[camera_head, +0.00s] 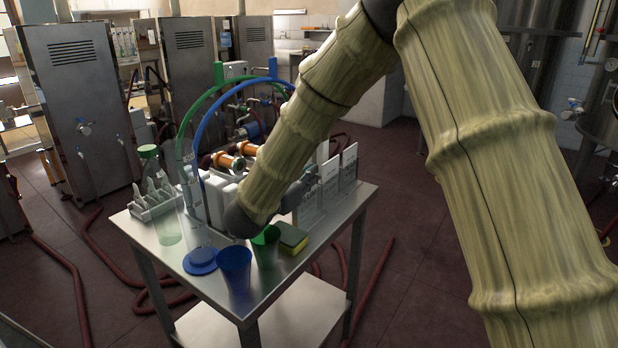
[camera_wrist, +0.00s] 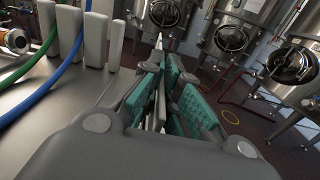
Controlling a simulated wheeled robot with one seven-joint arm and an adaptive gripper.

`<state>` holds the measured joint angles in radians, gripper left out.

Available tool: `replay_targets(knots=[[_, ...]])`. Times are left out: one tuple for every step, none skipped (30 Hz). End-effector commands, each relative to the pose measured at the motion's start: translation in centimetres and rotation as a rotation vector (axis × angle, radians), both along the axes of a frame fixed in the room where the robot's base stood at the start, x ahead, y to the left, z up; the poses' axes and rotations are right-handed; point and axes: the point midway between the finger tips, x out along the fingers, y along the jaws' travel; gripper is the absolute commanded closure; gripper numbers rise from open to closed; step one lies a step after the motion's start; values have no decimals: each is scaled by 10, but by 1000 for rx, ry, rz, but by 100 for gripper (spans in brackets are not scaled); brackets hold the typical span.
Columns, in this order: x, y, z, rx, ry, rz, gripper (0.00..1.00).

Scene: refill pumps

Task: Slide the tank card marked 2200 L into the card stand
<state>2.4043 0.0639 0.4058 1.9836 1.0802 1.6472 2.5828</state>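Several upright white tank cards stand near the right side of the steel table (camera_head: 352,208). One is a right-hand card (camera_head: 349,165) and another stands beside it (camera_head: 330,180). Their print is too small to read, so I cannot tell which is marked 2200 L. My gripper (camera_head: 308,176) is at the leftmost card (camera_head: 308,207), partly hidden by my arm. In the wrist view its teal-padded fingers (camera_wrist: 162,82) are close together, with a thin card (camera_wrist: 159,103) edge-on between them. I cannot clearly make out the card stand.
A rack (camera_head: 152,206) and a bottle (camera_head: 150,165) stand left. Green and blue hoses (camera_head: 199,130) arch over the pumps. Red hoses lie on the floor.

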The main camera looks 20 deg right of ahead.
Motion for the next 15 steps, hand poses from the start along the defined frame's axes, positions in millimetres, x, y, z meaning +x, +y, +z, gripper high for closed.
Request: replay_targets(knots=[[0, 0, -1, 0, 0, 0, 100], [0, 0, -1, 0, 0, 0, 100], [0, 0, -1, 0, 0, 0, 100], [0, 0, -2, 0, 0, 0, 100], [0, 0, -2, 0, 0, 0, 100], [0, 0, -2, 0, 0, 0, 100], [0, 0, -2, 0, 0, 0, 100], [0, 0, -2, 0, 0, 0, 94], [0, 0, -1, 0, 0, 0, 87], [0, 0, -1, 0, 0, 0, 82], [0, 0, -1, 0, 0, 0, 76], [0, 0, -1, 0, 0, 0, 70], [0, 0, -1, 0, 0, 0, 70], [0, 0, -1, 0, 0, 0, 70], [0, 0, -1, 0, 0, 0, 70]])
